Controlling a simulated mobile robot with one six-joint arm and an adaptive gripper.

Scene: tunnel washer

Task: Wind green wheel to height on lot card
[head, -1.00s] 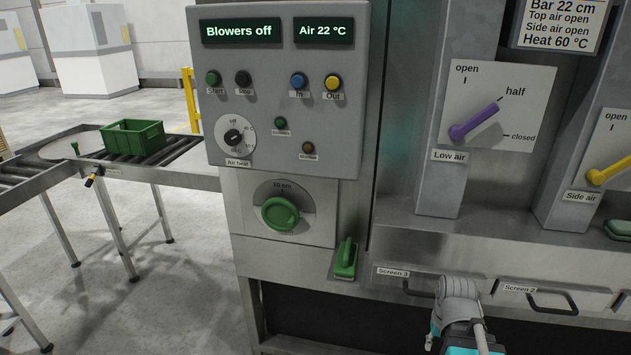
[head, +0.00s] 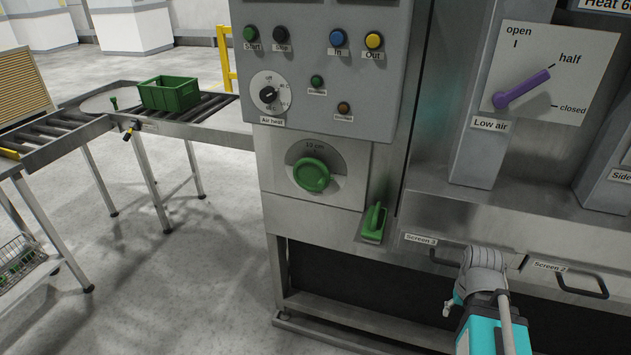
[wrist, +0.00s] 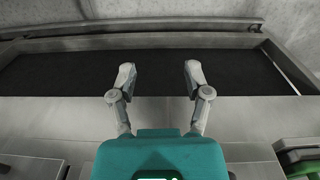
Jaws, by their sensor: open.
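The fingertips are hard to see there.
A green scraper-like handle (head: 374,223) sits on the ledge right of the wheel. The purple low air lever (head: 522,89) is at the upper right. Screen drawer handles (head: 582,288) stick out at the lower right.

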